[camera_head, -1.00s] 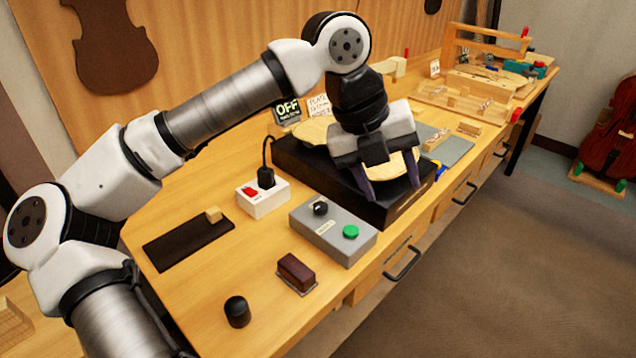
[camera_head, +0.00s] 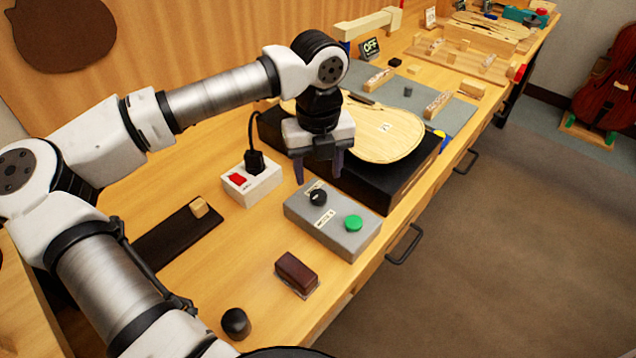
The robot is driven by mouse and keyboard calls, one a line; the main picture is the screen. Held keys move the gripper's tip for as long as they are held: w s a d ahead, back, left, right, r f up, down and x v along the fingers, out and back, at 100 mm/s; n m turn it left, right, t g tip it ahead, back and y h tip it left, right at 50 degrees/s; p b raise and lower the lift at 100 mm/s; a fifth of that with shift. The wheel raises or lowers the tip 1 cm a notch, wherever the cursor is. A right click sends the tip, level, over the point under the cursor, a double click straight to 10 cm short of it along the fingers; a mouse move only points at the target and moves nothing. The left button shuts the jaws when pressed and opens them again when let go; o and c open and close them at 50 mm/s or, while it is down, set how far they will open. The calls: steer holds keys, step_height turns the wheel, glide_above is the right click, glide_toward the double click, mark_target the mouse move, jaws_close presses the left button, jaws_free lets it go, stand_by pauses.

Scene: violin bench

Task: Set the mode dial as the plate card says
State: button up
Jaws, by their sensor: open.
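The mode dial (camera_head: 318,196) is a small black knob on the grey control box (camera_head: 302,222), with a pale mark I cannot read. A green button (camera_head: 354,222) and a small label (camera_head: 325,218) are on the same box. My gripper (camera_head: 319,172) points down, open and empty, with its two dark fingers apart. It appears just behind and above the dial; I cannot tell the exact height gap. The plate card does not show now. A pale violin plate (camera_head: 375,140) with a small unreadable tag lies on the black box (camera_head: 375,190).
A white socket block (camera_head: 262,185) with a red switch and black plug stands left of the control box. A brown block (camera_head: 296,272) and a black knob-like cylinder (camera_head: 236,323) are in front.

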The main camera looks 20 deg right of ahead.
mark_target(319, 194)
steer(key=shift+f+p, duration=0.4)
steer(key=shift+f, duration=2.4)
steer(key=c, duration=1)
steer(key=shift+o, duration=0.2)
